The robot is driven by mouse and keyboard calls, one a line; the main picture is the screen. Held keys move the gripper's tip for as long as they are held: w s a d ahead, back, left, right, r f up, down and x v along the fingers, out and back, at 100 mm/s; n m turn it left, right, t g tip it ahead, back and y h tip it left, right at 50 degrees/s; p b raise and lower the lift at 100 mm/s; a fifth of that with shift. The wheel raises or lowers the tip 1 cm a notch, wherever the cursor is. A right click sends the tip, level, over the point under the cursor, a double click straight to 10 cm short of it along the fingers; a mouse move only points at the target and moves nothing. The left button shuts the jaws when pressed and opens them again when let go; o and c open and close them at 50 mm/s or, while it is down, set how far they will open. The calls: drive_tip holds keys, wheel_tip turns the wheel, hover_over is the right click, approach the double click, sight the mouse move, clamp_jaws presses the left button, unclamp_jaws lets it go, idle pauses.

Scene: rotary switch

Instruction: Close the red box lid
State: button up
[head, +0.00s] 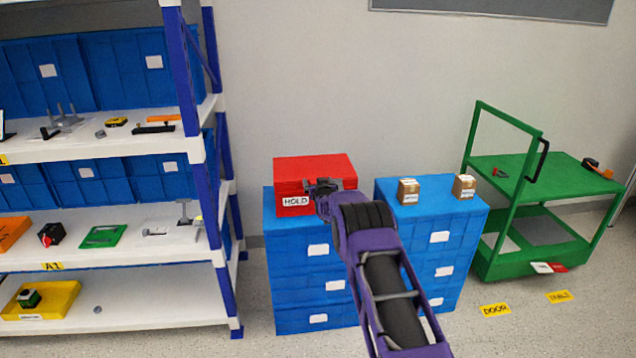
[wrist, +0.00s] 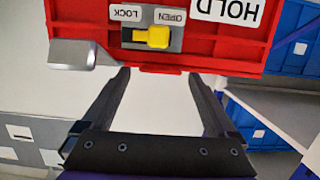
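The red box (head: 310,168) sits on the left blue drawer cabinet in the head view, with a HOLD label on its front. A flat red top shows there, and the lid looks down, but my gripper hides part of the front. In the wrist view the box front (wrist: 215,52) is upside down. It bears a yellow switch knob (wrist: 150,37) beside the LOCK and OPEN labels, and a grey metal piece (wrist: 80,52) at the left. My gripper (wrist: 160,73) is open and empty, its fingertips close to the box's edge. It also shows in the head view (head: 322,187).
A second blue cabinet (head: 420,250) with two small cartons (head: 408,190) stands right of the box. A green cart (head: 530,175) is farther right. A white and blue shelf rack (head: 110,150) fills the left. Bare wall is behind the box.

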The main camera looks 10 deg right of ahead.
drive_tip(key=shift+s+r, duration=0.15)
drive_tip(key=p+v, duration=0.2)
drive_tip(key=v, duration=1.5)
